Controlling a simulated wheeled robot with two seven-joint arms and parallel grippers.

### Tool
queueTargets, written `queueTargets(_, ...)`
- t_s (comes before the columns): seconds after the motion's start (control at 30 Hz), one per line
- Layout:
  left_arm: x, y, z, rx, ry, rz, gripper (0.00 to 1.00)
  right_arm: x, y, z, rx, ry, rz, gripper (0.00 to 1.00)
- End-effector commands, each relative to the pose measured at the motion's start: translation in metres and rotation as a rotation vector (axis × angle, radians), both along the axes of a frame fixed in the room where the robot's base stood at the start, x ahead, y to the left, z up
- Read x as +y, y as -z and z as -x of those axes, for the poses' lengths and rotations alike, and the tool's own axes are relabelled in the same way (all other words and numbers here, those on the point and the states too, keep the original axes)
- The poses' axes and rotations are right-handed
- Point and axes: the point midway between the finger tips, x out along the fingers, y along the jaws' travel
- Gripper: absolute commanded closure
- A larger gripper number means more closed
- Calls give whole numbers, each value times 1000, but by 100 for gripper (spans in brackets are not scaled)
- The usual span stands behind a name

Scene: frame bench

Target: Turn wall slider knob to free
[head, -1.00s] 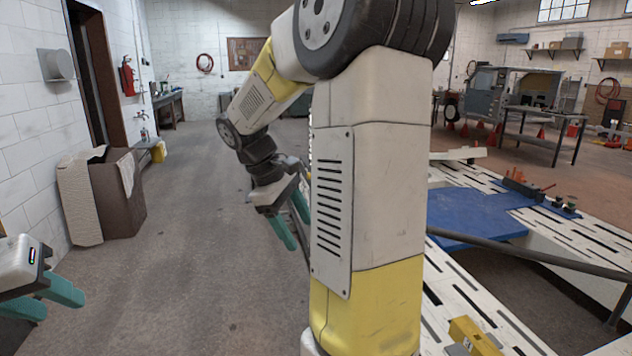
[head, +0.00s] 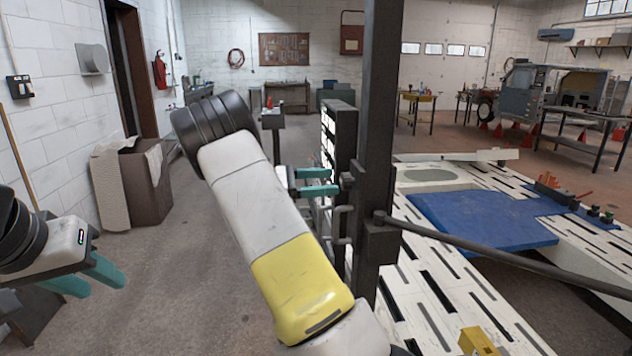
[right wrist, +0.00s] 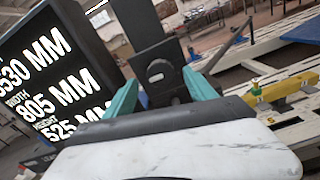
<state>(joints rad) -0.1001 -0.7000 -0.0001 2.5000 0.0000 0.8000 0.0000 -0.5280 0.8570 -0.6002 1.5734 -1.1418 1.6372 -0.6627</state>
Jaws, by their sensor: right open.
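A small dark box with a pale face (head: 20,87) hangs on the white block wall at the far left in the head view. It may be the wall slider; its knob is too small to make out. My left gripper (head: 98,278) is at the lower left, its two teal fingers apart and empty, well below and right of that box. My right gripper (head: 332,181) is beside the dark upright post, fingers apart. In the right wrist view, the open fingers (right wrist: 160,82) show either side of a dark plate with a rounded pale-edged detail; contact is unclear.
A dark post (head: 379,120) with a long bar (head: 500,256) stands by the slotted white bench (head: 440,300). A black sign with white measurements (right wrist: 50,65) is close left of my right gripper. A brown box (head: 150,185) stands by the wall. The floor between is clear.

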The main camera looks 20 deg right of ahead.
Motion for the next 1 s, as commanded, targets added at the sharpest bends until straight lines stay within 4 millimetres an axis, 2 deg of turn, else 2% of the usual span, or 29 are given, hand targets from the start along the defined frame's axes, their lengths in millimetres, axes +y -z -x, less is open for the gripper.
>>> queueTargets(0.1, 0, 0, 0, 0, 0, 0, 64, -18, 0, 5, 0, 2, 0, 35)
queueTargets(0.23, 0, 0, 0, 0, 0, 0, 64, -32, 0, 8, -1, 2, -2, 35)
queueTargets(0.6, 0, 0, 0, 0, 0, 0, 64, -37, 1, 9, -1, -1, -3, 37)
queueTargets(0.9, 0, 0, 0, 0, 0, 0, 64, -37, 1, 9, -1, -1, -3, 96)
queueTargets(1.0, 0, 0, 0, 0, 0, 0, 64, -37, 1, 9, 0, -1, -3, 98)
